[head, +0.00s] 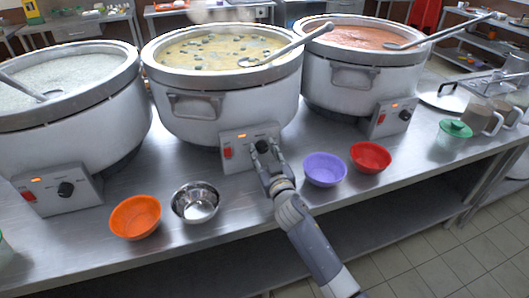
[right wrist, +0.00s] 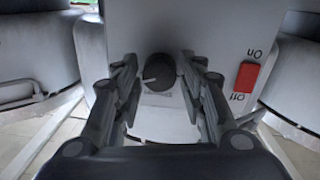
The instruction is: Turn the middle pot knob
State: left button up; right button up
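The middle pot (head: 215,95) holds yellowish soup with dark bits and a ladle across its rim. Its control box (head: 237,158) on the front has a red switch, an orange light and a black knob (head: 262,146). My right gripper (head: 265,150) is at this knob. In the right wrist view the round black knob (right wrist: 159,71) with a white mark sits between the two open fingers (right wrist: 158,85), with a gap on each side. The red on/off switch (right wrist: 245,77) is to its right there. My left gripper is not in view.
Pots with white congee (head: 60,110) and red soup (head: 360,70) flank the middle one. Orange (head: 135,217), steel (head: 196,203), purple (head: 324,170) and red (head: 370,157) bowls stand along the counter's front, on both sides of my right arm.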

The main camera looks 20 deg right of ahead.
jog(key=c, duration=0.5)
jog(key=shift+o, duration=0.2)
jog(key=shift+n, duration=0.8)
jog(key=n, duration=0.3)
jog(key=shift+b, duration=0.35)
jog(key=n, duration=0.5)
jog(key=shift+f, duration=0.1)
jog(key=n, duration=0.4)
jog(key=shift+y, duration=0.4)
jog(key=shift+n, duration=0.4)
